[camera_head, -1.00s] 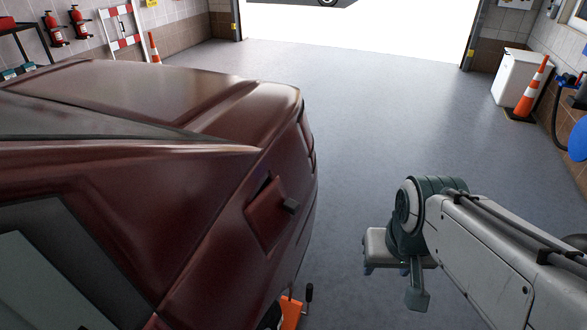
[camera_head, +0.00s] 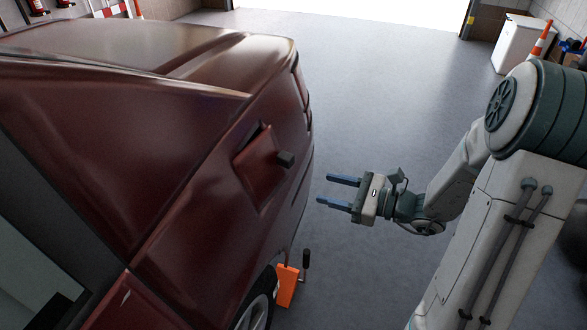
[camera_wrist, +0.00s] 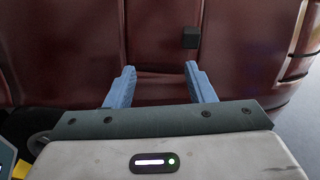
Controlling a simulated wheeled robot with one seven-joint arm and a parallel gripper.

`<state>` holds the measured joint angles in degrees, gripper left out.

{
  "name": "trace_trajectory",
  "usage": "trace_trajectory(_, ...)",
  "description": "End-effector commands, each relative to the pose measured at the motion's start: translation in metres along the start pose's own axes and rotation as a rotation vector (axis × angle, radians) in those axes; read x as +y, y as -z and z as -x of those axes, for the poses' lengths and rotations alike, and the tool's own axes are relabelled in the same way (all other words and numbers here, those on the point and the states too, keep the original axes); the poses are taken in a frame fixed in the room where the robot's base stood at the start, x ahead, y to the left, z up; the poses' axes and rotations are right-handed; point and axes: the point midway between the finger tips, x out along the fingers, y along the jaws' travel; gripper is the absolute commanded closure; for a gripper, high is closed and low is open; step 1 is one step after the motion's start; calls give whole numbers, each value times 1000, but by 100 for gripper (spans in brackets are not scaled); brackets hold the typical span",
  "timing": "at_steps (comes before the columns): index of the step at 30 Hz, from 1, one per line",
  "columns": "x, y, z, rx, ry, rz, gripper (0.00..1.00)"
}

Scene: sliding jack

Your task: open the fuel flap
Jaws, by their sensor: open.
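The fuel flap (camera_head: 257,172) is a dark red square panel on the side of the dark red car (camera_head: 180,110). It stands slightly proud of the body, with a dark gap along its upper edge. A small black block, its handle (camera_head: 286,159), sticks out at its right edge. The wrist view shows the flap (camera_wrist: 160,45) ahead, with the handle (camera_wrist: 190,38) at its upper right. My gripper (camera_head: 330,190) is open and empty, to the right of the flap and apart from it, fingers pointing at the car. Its two blue fingers (camera_wrist: 160,88) point toward the flap.
An orange jack (camera_head: 287,285) with a black handle stands on the floor beside the car's wheel (camera_head: 255,305). Bare grey floor (camera_head: 390,110) lies right of the car. A white cabinet (camera_head: 515,42) and a traffic cone (camera_head: 540,40) stand at the far right.

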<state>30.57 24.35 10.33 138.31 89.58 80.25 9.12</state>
Motion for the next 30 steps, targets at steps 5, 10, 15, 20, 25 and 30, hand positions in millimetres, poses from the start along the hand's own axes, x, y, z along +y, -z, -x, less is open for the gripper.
trace_trajectory(5, -27, 18, 9, -66, 138, -92, 51)
trace_trajectory(10, -32, 18, -2, -78, 157, -104, 51)
trace_trajectory(15, -36, 16, -33, -78, 153, -102, 51)
trace_trajectory(20, -42, 14, -67, -76, 153, -103, 51)
trace_trajectory(25, -47, 11, -99, -76, 155, -102, 51)
trace_trajectory(30, -51, 10, -119, -75, 156, -101, 51)
